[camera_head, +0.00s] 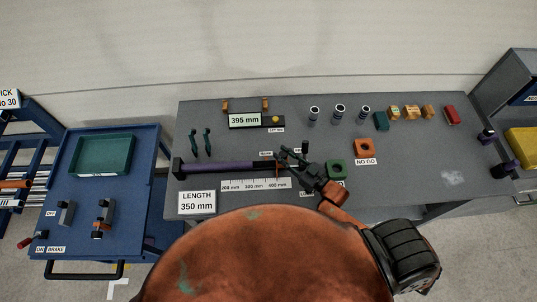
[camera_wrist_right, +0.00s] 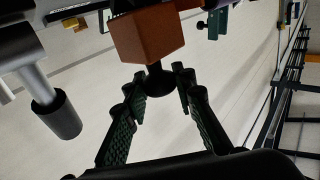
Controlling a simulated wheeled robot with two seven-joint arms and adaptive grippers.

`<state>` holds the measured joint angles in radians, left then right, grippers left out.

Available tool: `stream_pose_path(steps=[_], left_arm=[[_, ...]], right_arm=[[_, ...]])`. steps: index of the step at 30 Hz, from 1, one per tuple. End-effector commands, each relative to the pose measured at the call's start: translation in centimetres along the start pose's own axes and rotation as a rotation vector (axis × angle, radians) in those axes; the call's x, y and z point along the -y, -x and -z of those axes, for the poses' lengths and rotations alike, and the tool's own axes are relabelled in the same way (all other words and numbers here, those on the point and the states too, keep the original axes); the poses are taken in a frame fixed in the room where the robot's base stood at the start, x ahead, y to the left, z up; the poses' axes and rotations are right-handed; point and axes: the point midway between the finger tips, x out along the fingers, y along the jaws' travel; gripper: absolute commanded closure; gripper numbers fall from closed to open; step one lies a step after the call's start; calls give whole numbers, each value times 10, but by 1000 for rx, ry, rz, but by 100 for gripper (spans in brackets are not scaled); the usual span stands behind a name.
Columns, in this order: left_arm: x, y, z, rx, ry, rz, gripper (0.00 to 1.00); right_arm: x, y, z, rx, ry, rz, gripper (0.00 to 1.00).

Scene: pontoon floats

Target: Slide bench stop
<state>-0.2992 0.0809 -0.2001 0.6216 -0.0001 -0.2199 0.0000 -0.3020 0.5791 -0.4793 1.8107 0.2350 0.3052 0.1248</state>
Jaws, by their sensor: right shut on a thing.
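The bench stop shows in the head view as a small orange piece (camera_head: 277,166) on the dark right part of the long purple rail (camera_head: 220,167), near the 400 mm end of the scale (camera_head: 254,185). In the right wrist view it looks like an orange block (camera_wrist_right: 147,38) with a black knob (camera_wrist_right: 162,80) below. My right gripper (camera_head: 287,154) reaches in from the lower right. A display reads 395 mm (camera_head: 244,120); a card reads LENGTH 350 mm (camera_head: 197,202). My left gripper is out of view.
A green block with a hole (camera_head: 336,168) and an orange NO GO block (camera_head: 364,148) are right of the gripper. Grey tubes (camera_head: 339,112) and small coloured blocks (camera_head: 411,112) line the back. A blue cart (camera_head: 98,205) stands left. The bench's right front is mostly clear.

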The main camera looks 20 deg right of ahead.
Motion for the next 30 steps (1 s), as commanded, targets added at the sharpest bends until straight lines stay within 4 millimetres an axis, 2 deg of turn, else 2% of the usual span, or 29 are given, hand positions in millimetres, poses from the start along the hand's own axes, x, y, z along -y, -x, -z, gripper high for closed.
stream_pose_path(steps=[3, 11, 12, 18, 20, 30], left_arm=[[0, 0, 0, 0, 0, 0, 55], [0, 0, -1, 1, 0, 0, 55], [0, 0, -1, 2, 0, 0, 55], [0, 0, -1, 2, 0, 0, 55], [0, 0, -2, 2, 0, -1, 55], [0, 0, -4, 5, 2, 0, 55]], right_arm=[[-7, 7, 0, 0, -1, 0, 100], [-7, 7, 0, -1, -1, 1, 100], [-7, 7, 0, -1, -1, 1, 75], [-7, 6, 0, -1, -1, 1, 61], [-7, 6, 0, -1, -1, 1, 58], [-6, 12, -1, 1, -1, 1, 58]])
